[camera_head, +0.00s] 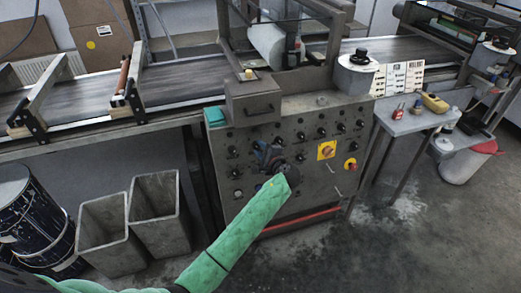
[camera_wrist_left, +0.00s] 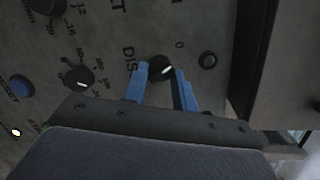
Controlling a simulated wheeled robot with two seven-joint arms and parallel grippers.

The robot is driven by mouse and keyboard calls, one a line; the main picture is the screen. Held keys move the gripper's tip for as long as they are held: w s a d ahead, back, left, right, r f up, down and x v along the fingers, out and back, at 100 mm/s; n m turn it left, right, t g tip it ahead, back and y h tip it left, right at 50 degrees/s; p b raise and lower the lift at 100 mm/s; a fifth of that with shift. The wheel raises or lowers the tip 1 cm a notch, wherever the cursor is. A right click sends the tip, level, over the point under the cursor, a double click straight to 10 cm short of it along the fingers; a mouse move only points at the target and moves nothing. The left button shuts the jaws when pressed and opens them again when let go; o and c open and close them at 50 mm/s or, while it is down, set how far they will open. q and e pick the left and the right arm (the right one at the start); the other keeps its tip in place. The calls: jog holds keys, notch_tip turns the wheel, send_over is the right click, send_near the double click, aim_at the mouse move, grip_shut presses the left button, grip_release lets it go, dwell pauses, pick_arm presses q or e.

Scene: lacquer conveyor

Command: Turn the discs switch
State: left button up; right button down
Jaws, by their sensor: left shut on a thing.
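The discs switch (camera_wrist_left: 160,68) is a small black knob with a white pointer mark on the grey control panel (camera_head: 228,217). Part of a label reading "DIS" is printed beside it in the left wrist view. My left gripper (camera_wrist_left: 162,80), with blue fingers, is shut on this knob, one finger on each side. My right gripper is not in view.
Nearby on the panel are another black knob (camera_wrist_left: 79,77), a blue reset button (camera_wrist_left: 21,86), a yellow-backed red switch (camera_head: 326,150) and a red button (camera_head: 350,164). A grey box (camera_head: 252,103) juts out above. Two grey bins (camera_head: 157,215) stand at left; a side table (camera_head: 408,122) stands right.

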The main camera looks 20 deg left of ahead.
pick_arm(q)
jog(key=shift+f, duration=0.1)
jog(key=o, duration=1)
jog(key=shift+c, duration=0.2)
jog(key=b+v, duration=0.1)
jog(key=v, duration=0.6)
jog(key=shift+s+d+b, duration=0.2)
jog(key=shift+s+b, duration=0.15)
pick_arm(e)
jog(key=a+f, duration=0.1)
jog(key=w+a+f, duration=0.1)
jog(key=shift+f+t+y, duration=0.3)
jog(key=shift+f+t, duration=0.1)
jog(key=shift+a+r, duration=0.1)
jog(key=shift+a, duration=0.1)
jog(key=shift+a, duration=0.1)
